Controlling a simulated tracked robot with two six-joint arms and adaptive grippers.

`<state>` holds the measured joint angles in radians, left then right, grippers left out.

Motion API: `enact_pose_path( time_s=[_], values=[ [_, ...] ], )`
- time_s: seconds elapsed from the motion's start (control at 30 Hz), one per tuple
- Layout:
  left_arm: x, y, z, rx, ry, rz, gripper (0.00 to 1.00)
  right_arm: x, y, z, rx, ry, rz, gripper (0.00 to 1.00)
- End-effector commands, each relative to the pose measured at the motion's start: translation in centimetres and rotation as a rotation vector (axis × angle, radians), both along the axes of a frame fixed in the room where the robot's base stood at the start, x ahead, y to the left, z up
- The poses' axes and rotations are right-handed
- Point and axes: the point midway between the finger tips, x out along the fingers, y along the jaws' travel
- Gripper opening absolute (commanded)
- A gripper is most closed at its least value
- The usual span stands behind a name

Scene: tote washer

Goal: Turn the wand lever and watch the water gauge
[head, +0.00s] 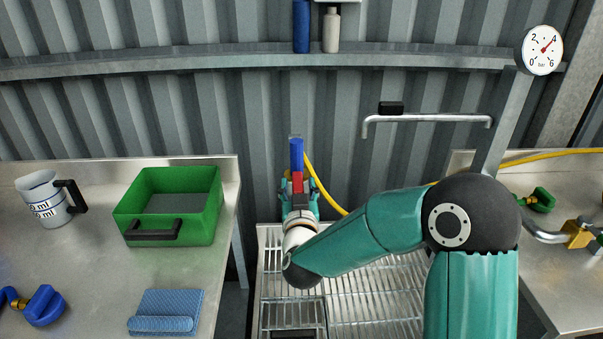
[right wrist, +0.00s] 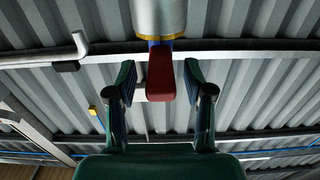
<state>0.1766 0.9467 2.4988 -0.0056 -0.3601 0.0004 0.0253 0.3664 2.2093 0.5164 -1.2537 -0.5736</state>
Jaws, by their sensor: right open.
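The wand (head: 296,154) stands upright in front of the corrugated wall, blue with a grey tip, and a red lever (head: 297,183) shows below its blue part. My right gripper (head: 299,198) is at the lever. In the right wrist view, the red lever (right wrist: 160,75) lies between the two open fingers of the gripper (right wrist: 159,85), with a visible gap on each side. The gauge (head: 540,50) is a round white dial marked in bar at the upper right. Its red needle points up and right, near the 4. My left gripper is out of view.
A yellow hose (head: 323,191) runs behind my right arm. A slatted metal rack (head: 375,300) lies below. The left counter (head: 95,270) holds a green tote (head: 199,233), a measuring jug (head: 45,202) and a blue cloth (head: 166,311). A brass-fitted pipe (head: 577,236) is on the right counter.

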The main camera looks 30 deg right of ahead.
Motion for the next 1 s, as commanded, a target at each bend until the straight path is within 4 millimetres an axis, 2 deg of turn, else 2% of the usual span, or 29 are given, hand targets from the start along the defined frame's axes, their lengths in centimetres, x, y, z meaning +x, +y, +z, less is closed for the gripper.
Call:
enact_pose_path(
  time_s=[0.1,0.23,0.6,0.9,1.0],
  values=[
    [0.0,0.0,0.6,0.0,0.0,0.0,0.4,1.5,-1.0,0.1,0.001,0.001,-0.001,0.52],
    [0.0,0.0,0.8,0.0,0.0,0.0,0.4,2.4,-1.6,0.0,0.001,0.001,-0.001,0.52],
    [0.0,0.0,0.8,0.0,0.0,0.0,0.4,2.8,-1.8,-0.1,0.001,0.001,0.0,0.52],
    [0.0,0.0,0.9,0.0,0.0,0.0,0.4,2.8,-1.8,0.0,0.001,0.001,0.0,0.02],
    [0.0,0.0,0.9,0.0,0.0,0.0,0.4,2.8,-1.8,0.0,0.0,0.0,-0.001,0.0]
  ],
)
